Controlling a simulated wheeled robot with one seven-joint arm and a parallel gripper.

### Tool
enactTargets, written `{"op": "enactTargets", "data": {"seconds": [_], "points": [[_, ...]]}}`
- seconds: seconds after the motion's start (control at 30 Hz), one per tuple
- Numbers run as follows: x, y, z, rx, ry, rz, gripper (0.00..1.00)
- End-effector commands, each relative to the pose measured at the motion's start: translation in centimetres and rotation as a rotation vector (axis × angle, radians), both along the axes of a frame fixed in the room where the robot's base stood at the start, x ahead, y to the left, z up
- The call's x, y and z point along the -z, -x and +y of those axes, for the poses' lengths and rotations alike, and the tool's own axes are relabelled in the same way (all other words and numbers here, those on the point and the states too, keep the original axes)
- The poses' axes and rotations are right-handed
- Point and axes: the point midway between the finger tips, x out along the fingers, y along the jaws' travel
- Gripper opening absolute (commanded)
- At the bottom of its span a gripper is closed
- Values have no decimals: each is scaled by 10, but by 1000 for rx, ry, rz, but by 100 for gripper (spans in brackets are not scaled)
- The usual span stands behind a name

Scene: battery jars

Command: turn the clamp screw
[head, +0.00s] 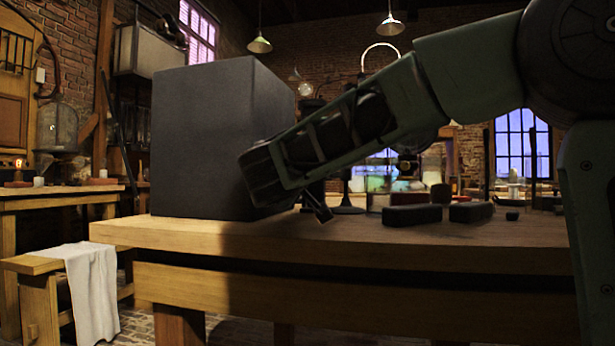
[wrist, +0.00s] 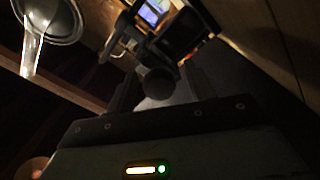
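A dark round knob (wrist: 157,82), which looks like the clamp screw's head, shows in the wrist view. It lies in line with the gap between the two dark fingers of my gripper (wrist: 162,92). The fingers appear spread, with no clear contact on the knob; the dim light hides how far away it is. In the head view my gripper (head: 318,205) is mostly hidden behind my wrist, low over the table beside a big dark grey block. The clamp screw cannot be made out there.
The tall dark grey block (head: 205,140) stands at the left of the wooden table (head: 400,250). Two dark low blocks (head: 411,216) (head: 471,212) lie to the right. The front strip of tabletop is clear. A clear round glass object (wrist: 45,20) shows upper left in the wrist view.

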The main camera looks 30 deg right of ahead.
Motion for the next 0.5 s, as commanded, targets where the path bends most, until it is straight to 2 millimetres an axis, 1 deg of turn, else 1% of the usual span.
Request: {"op": "enactTargets", "data": {"seconds": [0.27,0.37,0.5], "points": [[-1,1,1,0,0,-2,53],[-2,6,7,-2,1,-2,53],[-4,23,23,-4,1,-1,53]]}}
